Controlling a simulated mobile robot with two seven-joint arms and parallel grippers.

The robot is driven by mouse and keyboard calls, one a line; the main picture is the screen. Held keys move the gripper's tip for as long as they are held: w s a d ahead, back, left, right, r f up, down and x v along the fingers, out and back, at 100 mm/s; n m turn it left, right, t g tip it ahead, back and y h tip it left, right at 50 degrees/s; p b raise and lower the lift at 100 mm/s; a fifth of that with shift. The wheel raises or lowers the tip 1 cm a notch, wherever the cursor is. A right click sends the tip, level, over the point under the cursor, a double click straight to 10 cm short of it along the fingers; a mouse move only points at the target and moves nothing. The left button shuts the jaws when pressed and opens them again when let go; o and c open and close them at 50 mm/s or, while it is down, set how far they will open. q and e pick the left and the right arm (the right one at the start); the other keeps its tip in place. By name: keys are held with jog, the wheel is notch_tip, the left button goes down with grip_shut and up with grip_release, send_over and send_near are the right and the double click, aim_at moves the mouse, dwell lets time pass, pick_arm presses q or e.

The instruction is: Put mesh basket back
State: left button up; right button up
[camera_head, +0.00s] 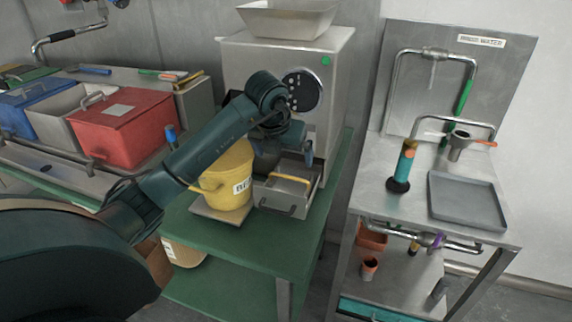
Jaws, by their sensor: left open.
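A shallow metal box with a yellow strip and a front handle (283,195), which may be the mesh basket, sits low in front of the grinder (325,110). I cannot make out any mesh on it. My left gripper (292,152) is open just above the back of this box, in front of the grinder's lower face. My arm hides part of the grinder front, and the gap between fingers and box is hard to judge. My right gripper is not in view.
A yellow bucket (233,172) stands on a flat plate (221,214) close left of the box, below my arm. The green table (250,240) is clear in front. A steel stand with a grey tray (468,200) is on the right; a red bin (125,125) is at left.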

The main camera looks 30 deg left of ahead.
pick_arm(q)
jog(key=s+d+f+m+g+h, duration=0.1)
jog(key=s+d+f+m+h, duration=0.2)
jog(key=d, duration=0.5)
jog(key=s+d+f+h, duration=0.2)
jog(key=d+h, duration=0.3)
jog(key=d, duration=0.4)
jog(key=s+d+r+n+t+h, duration=0.2)
jog(key=s+d+r+n+h, duration=0.15)
jog(key=s+d+h, duration=0.55)
jog(key=s+a+f+n+t+y, duration=0.1)
jog(key=s+f+n+t+y, duration=0.1)
jog(key=f+n, duration=0.4)
jog(key=s+a+f+n+t+y, duration=0.1)
jog(key=s+f+n+y, duration=0.3)
jog(key=n, duration=0.9)
jog(key=s+a+f+n+t+y, duration=0.2)
jog(key=f+n+y, duration=0.3)
jog(key=f+n, duration=0.5)
jog(key=shift+s+a+t+y, duration=0.2)
jog(key=shift+s+t+y, duration=0.1)
jog(key=shift+s, duration=0.3)
